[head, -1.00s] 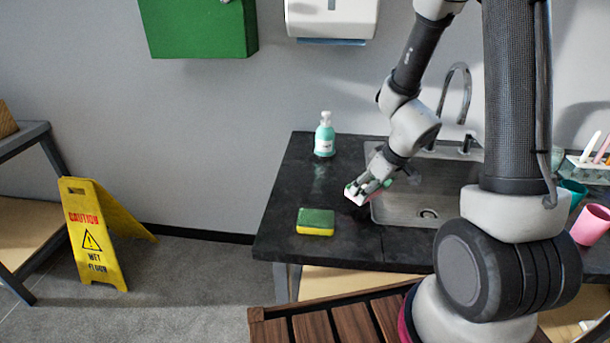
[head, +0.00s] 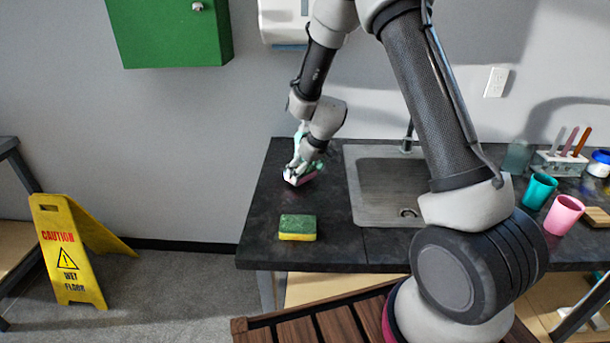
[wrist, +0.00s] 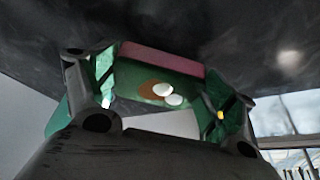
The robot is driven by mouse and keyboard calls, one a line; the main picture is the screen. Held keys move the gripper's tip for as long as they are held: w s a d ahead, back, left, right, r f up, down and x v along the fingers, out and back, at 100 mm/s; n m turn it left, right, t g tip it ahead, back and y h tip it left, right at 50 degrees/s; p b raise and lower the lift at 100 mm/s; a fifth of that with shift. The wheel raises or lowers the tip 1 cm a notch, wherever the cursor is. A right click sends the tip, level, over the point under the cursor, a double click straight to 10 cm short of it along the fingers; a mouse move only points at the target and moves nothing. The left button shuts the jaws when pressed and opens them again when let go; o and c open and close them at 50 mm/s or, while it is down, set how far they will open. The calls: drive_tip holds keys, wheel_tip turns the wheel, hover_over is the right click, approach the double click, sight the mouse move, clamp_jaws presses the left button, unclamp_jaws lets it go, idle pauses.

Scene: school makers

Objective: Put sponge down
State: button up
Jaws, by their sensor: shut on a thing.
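My gripper (head: 302,170) is over the left part of the dark counter, left of the sink. It is shut on a small block with a pink edge (head: 299,181). In the wrist view the block (wrist: 160,60) has a pink strip and a green face, between green finger pads. It is low, close to the counter; I cannot tell whether it touches. A yellow sponge with a green top (head: 298,227) lies flat on the counter near its front edge, nearer the front than my gripper and apart from it.
A teal soap bottle (head: 299,134) stands just behind my gripper, mostly hidden by my arm. The sink (head: 365,213) is to the right. A teal cup (head: 539,190) and a pink cup (head: 563,215) are farther right. The counter (head: 262,215) is bare left of the sponge.

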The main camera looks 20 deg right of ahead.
drive_tip(key=shift+f, duration=0.7)
drive_tip(key=o, duration=0.7)
drive_tip(key=shift+f, duration=0.1)
drive_tip(key=s+d+r, duration=0.2)
drive_tip(key=s+r, duration=0.1)
drive_tip(key=r, duration=0.3)
drive_tip(key=s+d+r+m, duration=0.1)
drive_tip(key=s+r, duration=0.2)
drive_tip(key=r, duration=0.4)
drive_tip(key=s+d+r, duration=0.2)
drive_tip(key=s+r, duration=0.2)
drive_tip(key=r, duration=0.2)
drive_tip(key=s+d+r+m, duration=0.1)
drive_tip(key=s+d+r, duration=0.2)
drive_tip(key=s, duration=0.5)
drive_tip(key=s+d+r+m+h, duration=0.1)
drive_tip(key=s+d+r+m, duration=0.1)
drive_tip(key=s, duration=0.7)
drive_tip(key=s+d+r+m+h, duration=0.1)
drive_tip(key=s+d+r, duration=0.2)
drive_tip(key=s, duration=0.6)
wheel_tip(320, 180, up, 2)
drive_tip(key=shift+d+r, duration=0.25)
drive_tip(key=shift+d, duration=0.15)
